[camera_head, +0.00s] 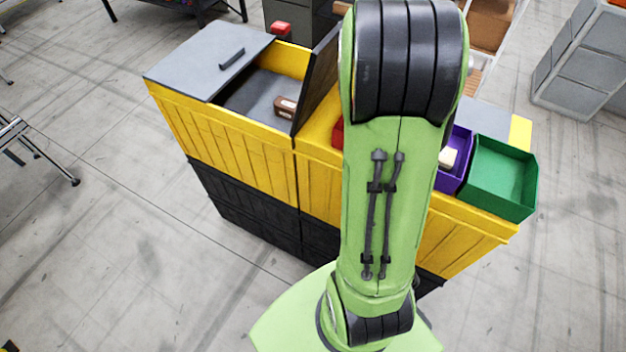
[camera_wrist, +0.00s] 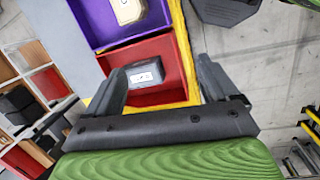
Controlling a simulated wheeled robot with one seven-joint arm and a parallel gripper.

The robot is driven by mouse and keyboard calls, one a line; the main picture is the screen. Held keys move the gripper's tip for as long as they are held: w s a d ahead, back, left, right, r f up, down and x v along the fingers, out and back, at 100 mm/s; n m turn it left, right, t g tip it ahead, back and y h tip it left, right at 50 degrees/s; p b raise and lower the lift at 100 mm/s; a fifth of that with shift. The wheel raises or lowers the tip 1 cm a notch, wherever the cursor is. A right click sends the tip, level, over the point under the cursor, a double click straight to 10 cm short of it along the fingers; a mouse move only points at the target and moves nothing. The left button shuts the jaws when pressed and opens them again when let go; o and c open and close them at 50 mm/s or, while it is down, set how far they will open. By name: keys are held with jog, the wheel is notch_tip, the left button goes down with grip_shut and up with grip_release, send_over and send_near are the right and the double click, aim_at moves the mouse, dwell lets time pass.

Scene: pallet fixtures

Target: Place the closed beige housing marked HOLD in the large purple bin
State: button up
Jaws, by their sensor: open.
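The purple bin (camera_head: 452,183) stands beside the green bin, partly hidden behind my arm. A beige housing (camera_head: 447,157) lies inside it. The wrist view shows the purple bin (camera_wrist: 95,24) at the top, with the beige housing (camera_wrist: 128,11) in it, cut by the frame edge. Its mark is too small to read. My gripper (camera_wrist: 162,80) is open over the red bin (camera_wrist: 172,52). A dark grey housing (camera_wrist: 146,74) with a white label lies in that bin, between the fingers in the picture; no contact shows. In the head view my gripper is hidden behind my arm.
The green bin (camera_head: 500,170) looks empty. Left of my arm, a yellow cabinet (camera_head: 235,150) has an open compartment holding a brown housing (camera_head: 286,106). A dark lid (camera_head: 318,80) stands upright beside it. A grey panel (camera_head: 205,62) carries a dark handle. The floor at left is mostly clear.

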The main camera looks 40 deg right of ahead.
jog(key=s+a+r+m+t, duration=0.1)
jog(key=a+r+t, duration=0.1)
jog(key=a, duration=0.8)
jog(key=s+a+r+m+t, duration=0.1)
jog(key=s+a+r+t, duration=0.15)
jog(key=a, duration=0.65)
jog(key=s+a+f+m+t+y, duration=0.2)
jog(key=s+a, duration=0.4)
jog(key=a, duration=0.3)
notch_tip(320, 180, down, 8)
jog(key=b, duration=0.8)
jog(key=shift+w+d+r, duration=0.15)
jog(key=shift+w, duration=0.1)
